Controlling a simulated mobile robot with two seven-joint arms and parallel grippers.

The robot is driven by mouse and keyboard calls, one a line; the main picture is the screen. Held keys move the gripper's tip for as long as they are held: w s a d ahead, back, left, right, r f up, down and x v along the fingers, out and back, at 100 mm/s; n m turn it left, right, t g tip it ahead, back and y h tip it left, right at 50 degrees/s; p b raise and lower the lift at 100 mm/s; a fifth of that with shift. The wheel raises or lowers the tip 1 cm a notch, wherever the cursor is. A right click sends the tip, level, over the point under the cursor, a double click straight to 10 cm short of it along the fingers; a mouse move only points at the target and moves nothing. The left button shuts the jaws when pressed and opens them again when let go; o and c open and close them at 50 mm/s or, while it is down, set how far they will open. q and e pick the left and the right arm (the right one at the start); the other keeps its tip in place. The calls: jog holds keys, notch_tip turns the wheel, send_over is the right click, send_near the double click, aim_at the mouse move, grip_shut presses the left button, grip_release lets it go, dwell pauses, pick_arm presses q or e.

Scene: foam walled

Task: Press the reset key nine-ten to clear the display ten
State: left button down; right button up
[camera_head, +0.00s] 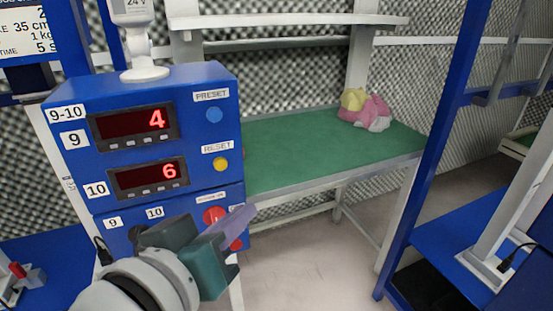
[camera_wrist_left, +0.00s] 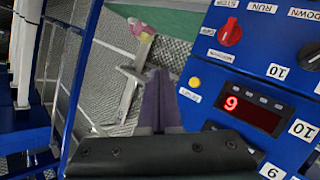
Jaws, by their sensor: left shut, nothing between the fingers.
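The blue control box (camera_head: 75,97) carries display ten (camera_head: 148,176), lit with a red 6, under display nine (camera_head: 135,125), lit with a red 4. The yellow reset key (camera_head: 221,164) sits right of display ten, under its RESET label. My left gripper (camera_head: 247,212) is shut and empty, below and right of the key and apart from it in the picture. In the left wrist view, the yellow key (camera_wrist_left: 194,82) lies right of the purple fingertips (camera_wrist_left: 159,75), and display ten (camera_wrist_left: 250,112) appears turned upside down.
A blue preset key (camera_head: 214,115) sits above the reset key. A red knob (camera_wrist_left: 230,33) is on the lower panel, partly hidden by my gripper in the head view. A green-topped table (camera_head: 320,150) with crumpled cloths (camera_head: 366,110) stands behind. A blue post (camera_head: 425,160) rises at right.

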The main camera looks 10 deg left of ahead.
aim_at(221, 164)
dwell(0.3)
pick_arm(q)
jog(key=shift+w, duration=0.1)
jog(key=shift+w+a+b, duration=0.25)
jog(key=shift+w+a, duration=0.6)
jog(key=shift+w, duration=0.35)
jog(key=shift+w+a+b, duration=0.25)
jog(key=shift+w+a, duration=0.55)
jog(key=shift+w, duration=0.4)
jog(key=shift+w+a+b, duration=0.25)
jog(key=shift+w+a, duration=0.6)
jog(key=shift+w, duration=0.35)
jog(key=shift+w+a, duration=0.1)
jog(key=shift+w+a, duration=0.15)
jog(key=shift+w, duration=0.1)
